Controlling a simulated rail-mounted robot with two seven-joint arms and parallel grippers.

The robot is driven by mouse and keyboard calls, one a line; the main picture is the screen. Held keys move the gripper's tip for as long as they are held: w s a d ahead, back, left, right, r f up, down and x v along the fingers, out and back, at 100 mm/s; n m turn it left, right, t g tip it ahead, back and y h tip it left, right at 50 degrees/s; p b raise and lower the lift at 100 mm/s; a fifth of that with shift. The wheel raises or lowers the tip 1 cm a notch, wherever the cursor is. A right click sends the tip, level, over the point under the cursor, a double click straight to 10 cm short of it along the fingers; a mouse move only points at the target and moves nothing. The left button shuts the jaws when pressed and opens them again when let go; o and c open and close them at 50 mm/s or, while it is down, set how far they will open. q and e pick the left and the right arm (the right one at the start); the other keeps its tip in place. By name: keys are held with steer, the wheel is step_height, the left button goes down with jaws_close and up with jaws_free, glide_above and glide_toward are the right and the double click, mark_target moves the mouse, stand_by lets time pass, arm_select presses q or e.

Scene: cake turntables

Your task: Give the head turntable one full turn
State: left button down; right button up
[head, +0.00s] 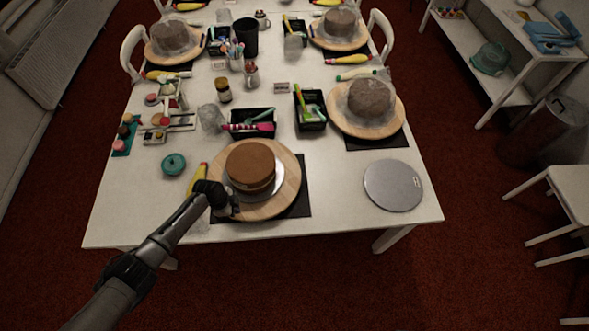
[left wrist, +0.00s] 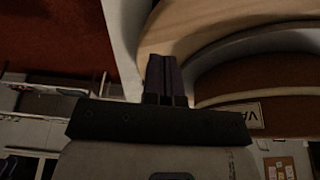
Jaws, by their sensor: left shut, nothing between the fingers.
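The head turntable (head: 287,183) is a round pale wooden disc at the near edge of the table. A brown cake (head: 251,162) stands on it on a silvery round board. My left gripper (head: 226,208) is at the disc's near left rim, with its fingers shut and empty. In the left wrist view the shut fingers (left wrist: 165,75) point toward the wooden disc (left wrist: 190,27), close to its edge; I cannot tell whether they touch it. The brown cake side (left wrist: 270,78) shows to the right there. My right gripper is not in view.
A dark mat (head: 297,206) lies under the turntable. A grey round plate (head: 393,186) lies to the right. A teal lidded pot (head: 174,164) and a yellow piping bag (head: 196,180) lie to the left. A black tool tray (head: 252,123) is behind. Another turntable (head: 343,120) stands back right.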

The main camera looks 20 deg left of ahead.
mark_target(256, 217)
arm_select(q)
steer(key=shift+f, duration=0.25)
steer(key=shift+f+b, duration=0.2)
steer(key=shift+b, duration=0.2)
steer(key=shift+f+b, duration=1.05)
steer(key=shift+f, duration=0.05)
steer(key=shift+r, duration=0.15)
steer(key=shift+d, duration=0.35)
steer(key=shift+w+d+p, duration=0.1)
steer(key=shift+w+d, duration=0.1)
steer(key=shift+d, duration=0.75)
steer(key=shift+w+d+p, duration=0.1)
steer(key=shift+w+d, duration=0.05)
steer(key=shift+d, duration=0.8)
steer(key=shift+w+d+p, duration=0.1)
steer(key=shift+w+d, duration=0.1)
steer(key=shift+d, duration=0.75)
